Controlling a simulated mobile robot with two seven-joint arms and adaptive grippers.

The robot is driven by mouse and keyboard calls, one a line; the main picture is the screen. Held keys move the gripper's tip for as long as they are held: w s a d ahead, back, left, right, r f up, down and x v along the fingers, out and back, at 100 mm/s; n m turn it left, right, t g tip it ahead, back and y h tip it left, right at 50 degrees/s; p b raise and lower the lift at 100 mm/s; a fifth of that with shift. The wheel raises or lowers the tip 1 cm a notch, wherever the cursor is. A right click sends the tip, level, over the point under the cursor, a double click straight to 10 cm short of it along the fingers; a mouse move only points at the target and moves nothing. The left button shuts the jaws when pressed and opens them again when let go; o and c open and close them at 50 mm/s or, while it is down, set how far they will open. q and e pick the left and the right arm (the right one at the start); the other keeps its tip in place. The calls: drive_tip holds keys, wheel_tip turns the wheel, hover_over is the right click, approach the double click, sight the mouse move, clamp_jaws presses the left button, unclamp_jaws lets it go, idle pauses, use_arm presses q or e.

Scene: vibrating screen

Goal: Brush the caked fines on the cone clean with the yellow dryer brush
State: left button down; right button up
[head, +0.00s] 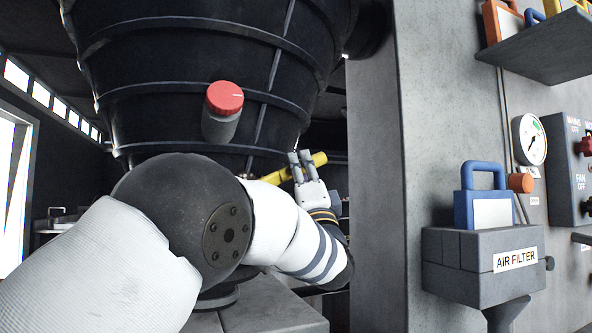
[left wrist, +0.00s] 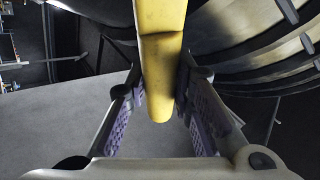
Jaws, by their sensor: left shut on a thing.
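The cone (head: 190,75) is a large black ribbed vessel across the upper left of the head view. Its curved ribs also show in the left wrist view (left wrist: 270,85). My left gripper (head: 300,158) is shut on the yellow dryer brush (head: 277,176), just below the cone's lower right side. In the left wrist view the yellow handle (left wrist: 160,65) runs between the two purple-padded fingers. The brush's bristles are not visible, and I cannot tell whether it touches the cone. I cannot make out the caked fines clearly. My right gripper is not in view.
A red-capped grey cylinder (head: 225,100) is in front of the cone. A grey wall panel (head: 376,200) stands right of my left gripper. Farther right are the AIR FILTER box (head: 485,270) with a blue padlock (head: 483,205), a gauge (head: 530,140) and a switch box (head: 567,150).

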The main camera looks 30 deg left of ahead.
use_arm(q)
drive_tip(key=shift+s+a, duration=0.25)
drive_tip(key=shift+s, duration=0.3)
drive_tip(key=shift+w+d, duration=0.15)
drive_tip(key=shift+w, duration=0.15)
drive_tip(key=shift+w+d+r, duration=0.1)
drive_tip(key=shift+r, duration=0.05)
drive_tip(key=shift+s+r, duration=0.25)
drive_tip(key=s+d+f+p, duration=0.1)
drive_tip(key=s+d+f, duration=0.1)
drive_tip(key=d, duration=0.3)
drive_tip(key=shift+f+p, duration=0.3)
drive_tip(key=shift+p, duration=0.05)
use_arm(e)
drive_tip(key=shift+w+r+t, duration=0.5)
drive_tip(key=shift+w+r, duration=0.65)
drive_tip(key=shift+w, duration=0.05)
